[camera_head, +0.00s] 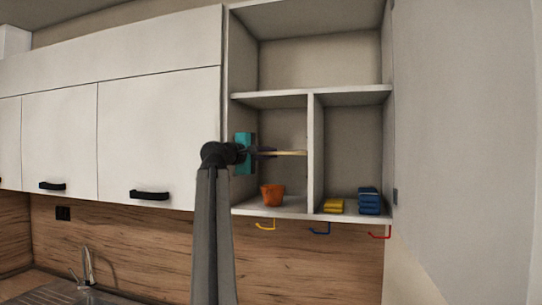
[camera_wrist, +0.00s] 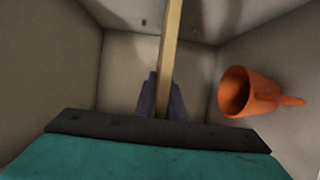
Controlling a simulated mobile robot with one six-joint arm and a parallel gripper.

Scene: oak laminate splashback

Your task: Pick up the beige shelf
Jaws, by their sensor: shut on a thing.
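The beige shelf (camera_head: 290,153) is a thin board lying level in the left middle compartment of the open cabinet. In the wrist view the beige shelf (camera_wrist: 172,50) shows edge-on, running away from my gripper. My gripper (camera_head: 262,151) reaches into the compartment from the left. Its purple-grey fingers (camera_wrist: 161,98) stand on both sides of the board and are shut on it. My teal gripper body hides the near part of the board in the wrist view.
An orange cup (camera_head: 272,194) stands on the compartment floor below the board; the orange cup also shows in the wrist view (camera_wrist: 247,92). Yellow items (camera_head: 334,206) and a blue stack (camera_head: 369,201) sit in the right compartment. A vertical divider (camera_head: 314,150) stands close to the board's right end.

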